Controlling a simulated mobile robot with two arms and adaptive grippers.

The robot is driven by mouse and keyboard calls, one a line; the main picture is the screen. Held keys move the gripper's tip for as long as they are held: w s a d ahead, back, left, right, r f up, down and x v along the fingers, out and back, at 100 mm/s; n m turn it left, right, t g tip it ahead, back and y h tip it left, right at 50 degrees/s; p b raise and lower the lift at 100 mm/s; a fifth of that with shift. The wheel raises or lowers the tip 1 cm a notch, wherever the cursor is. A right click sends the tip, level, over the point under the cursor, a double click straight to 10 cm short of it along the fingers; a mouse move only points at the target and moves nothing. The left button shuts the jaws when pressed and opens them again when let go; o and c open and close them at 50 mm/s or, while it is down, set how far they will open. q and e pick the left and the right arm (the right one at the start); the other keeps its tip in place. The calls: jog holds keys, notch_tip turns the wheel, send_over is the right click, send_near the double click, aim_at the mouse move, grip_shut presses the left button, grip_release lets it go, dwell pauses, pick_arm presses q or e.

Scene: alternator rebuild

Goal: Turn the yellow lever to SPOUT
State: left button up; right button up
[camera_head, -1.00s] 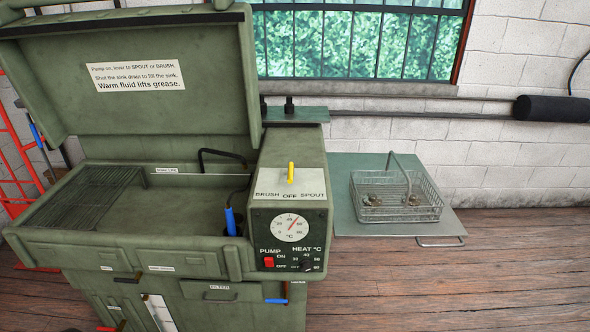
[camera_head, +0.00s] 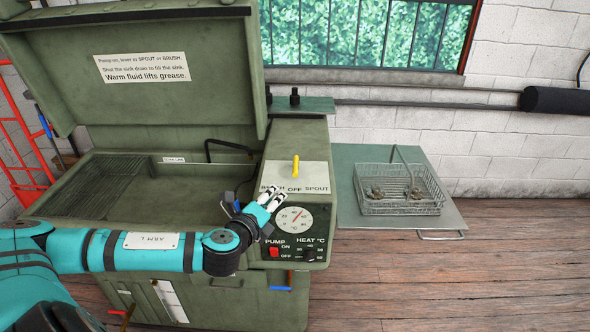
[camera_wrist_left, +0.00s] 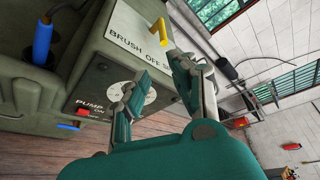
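The yellow lever (camera_head: 295,167) stands upright on top of the green parts washer's control box, above the word OFF. The white label plate (camera_head: 312,177) reads BRUSH, OFF and SPOUT, with SPOUT on the right. My left gripper (camera_head: 274,193) is in front of the box, left of and below the lever, over the BRUSH end of the plate. In the left wrist view the lever (camera_wrist_left: 160,30) is beyond the fingertips, and the two fingers are apart with nothing between them (camera_wrist_left: 150,84). My right gripper is not in view.
The control face carries a dial (camera_head: 295,219), a red pump switch (camera_head: 274,252) and a heat knob (camera_head: 309,255). The raised lid (camera_head: 170,110) stands behind the sink at left. A wire basket (camera_head: 400,207) with small parts sits on the right side shelf.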

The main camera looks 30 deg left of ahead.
pick_arm(q)
jog(key=p, duration=0.3)
send_near(295, 167)
jog(key=shift+m, duration=0.3)
jog(key=x, duration=1)
jog(key=shift+f, duration=0.4)
jog(key=shift+c, duration=0.3)
grip_shut()
